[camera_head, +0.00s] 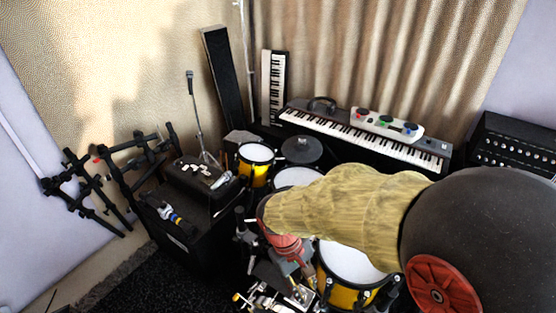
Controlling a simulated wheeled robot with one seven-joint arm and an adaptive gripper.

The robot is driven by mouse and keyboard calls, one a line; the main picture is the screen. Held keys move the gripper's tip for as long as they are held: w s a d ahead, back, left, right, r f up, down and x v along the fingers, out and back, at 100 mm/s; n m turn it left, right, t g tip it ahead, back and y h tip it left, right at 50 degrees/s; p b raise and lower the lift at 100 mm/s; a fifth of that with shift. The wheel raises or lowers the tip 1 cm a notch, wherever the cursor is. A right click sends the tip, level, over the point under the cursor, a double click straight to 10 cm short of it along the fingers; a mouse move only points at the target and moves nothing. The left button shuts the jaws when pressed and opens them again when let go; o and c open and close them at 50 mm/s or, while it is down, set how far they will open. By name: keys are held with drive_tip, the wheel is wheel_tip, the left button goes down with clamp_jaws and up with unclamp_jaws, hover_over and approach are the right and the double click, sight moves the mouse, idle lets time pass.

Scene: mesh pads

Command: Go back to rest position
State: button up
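My arm reaches in from the right edge, with a dark rounded joint, a yellowish sleeve and a red wrist part. My gripper (296,277) is at the end of it, pointing down over the drum kit at the lower middle. It is small, partly hidden by the wrist and mixed with metal drum hardware behind it. I cannot tell whether its fingers are open or shut, and I make out no object in it. The white pad board (391,124) with red, green and blue buttons lies on the keyboard (345,133), well apart from my gripper.
Yellow drums (256,163) and a dark cymbal pad (301,150) stand around my gripper. A black case (203,187) with a microphone stand is at left, near black racks (95,190). A black amplifier (513,147) is at right. Dark carpet (120,284) shows at lower left.

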drive_tip(key=s+d+r+m+t+y, duration=0.1)
drive_tip(key=s+d+r+m+t, duration=0.2)
drive_tip(key=d+r, duration=0.3)
drive_tip(key=s+d+r+m+t+y, duration=0.2)
drive_tip(key=d+r, duration=0.4)
drive_tip(key=r, duration=0.7)
drive_tip(key=shift+s+r+m+t, duration=0.3)
drive_tip(key=shift+s+m+t, duration=0.4)
drive_tip(key=shift+s+t, duration=0.4)
drive_tip(key=shift+s+d, duration=0.1)
